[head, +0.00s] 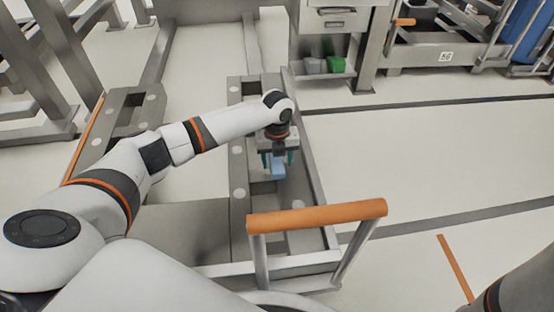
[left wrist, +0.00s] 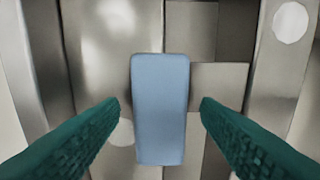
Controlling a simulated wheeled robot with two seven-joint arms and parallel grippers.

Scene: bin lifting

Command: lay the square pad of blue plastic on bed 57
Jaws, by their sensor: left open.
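The blue plastic pad (head: 278,171) shows below my left gripper in the head view, over the grey metal frame of a cart. In the left wrist view the pad (left wrist: 160,110) is light blue with rounded corners, longer than wide in the picture. My left gripper (head: 277,159) points down and is open. Its two green fingers stand on either side of the pad, with a gap on each side. I cannot tell how far the fingertips are above it. My right gripper is out of view. I cannot make out a bed marked 57.
The cart's orange handle (head: 318,216) rises at its near end. A steel cabinet with a tray of green and grey items (head: 325,65) stands behind. A metal crate with a small white label (head: 446,57) is at the back right. The floor (head: 430,150) to the right is clear.

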